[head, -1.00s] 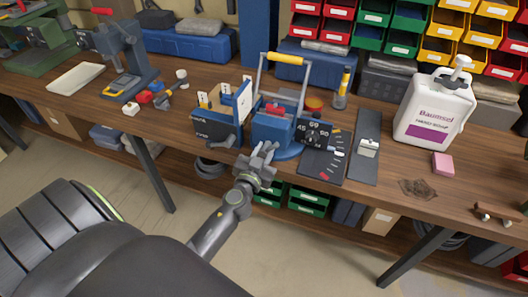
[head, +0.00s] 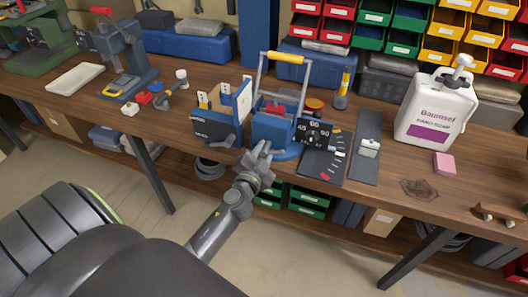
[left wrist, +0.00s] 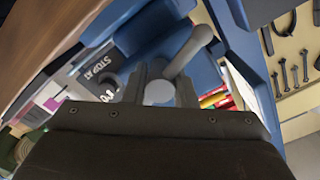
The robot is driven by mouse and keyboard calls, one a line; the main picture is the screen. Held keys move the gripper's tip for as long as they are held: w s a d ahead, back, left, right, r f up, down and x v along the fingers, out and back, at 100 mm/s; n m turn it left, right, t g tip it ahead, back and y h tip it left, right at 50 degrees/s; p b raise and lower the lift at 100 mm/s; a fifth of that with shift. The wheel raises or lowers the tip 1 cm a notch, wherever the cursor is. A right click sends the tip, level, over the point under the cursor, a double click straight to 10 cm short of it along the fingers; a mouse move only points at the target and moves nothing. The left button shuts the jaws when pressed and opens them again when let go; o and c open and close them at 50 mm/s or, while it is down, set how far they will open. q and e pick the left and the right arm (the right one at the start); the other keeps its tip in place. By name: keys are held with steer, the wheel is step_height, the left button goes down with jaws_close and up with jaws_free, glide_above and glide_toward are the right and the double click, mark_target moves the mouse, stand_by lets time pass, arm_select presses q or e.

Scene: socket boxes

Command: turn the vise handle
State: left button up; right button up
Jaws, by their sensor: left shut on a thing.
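The blue vise (head: 272,132) stands near the table's front edge. A black plate with angle numbers (head: 314,133) is on its right side. My left gripper (head: 258,151) is at the vise's front, low by the table edge. In the left wrist view the vise handle (left wrist: 193,50) is a grey bar with a rounded knob, running between the fingers of my left gripper (left wrist: 160,88). The gripper is shut on it. In the head view the gripper hides most of the handle. My right gripper is not in view.
A rack with a dark front (head: 216,128) stands just left of the vise. A dark mat (head: 322,165) and a grey metal plate (head: 366,145) lie right of it. A white soap jug (head: 436,108) and pink block (head: 444,163) are farther right. Bare wood shows between them.

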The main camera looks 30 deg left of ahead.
arm_select(q)
steer(key=shift+f+m, duration=0.1)
steer(key=shift+m, duration=0.9)
steer(key=shift+m, duration=0.9)
steer(key=o, duration=1)
steer(key=shift+s, duration=0.15)
steer(key=shift+b+v, duration=1.65)
steer(key=shift+v, duration=6.95)
steer(key=shift+d, duration=0.15)
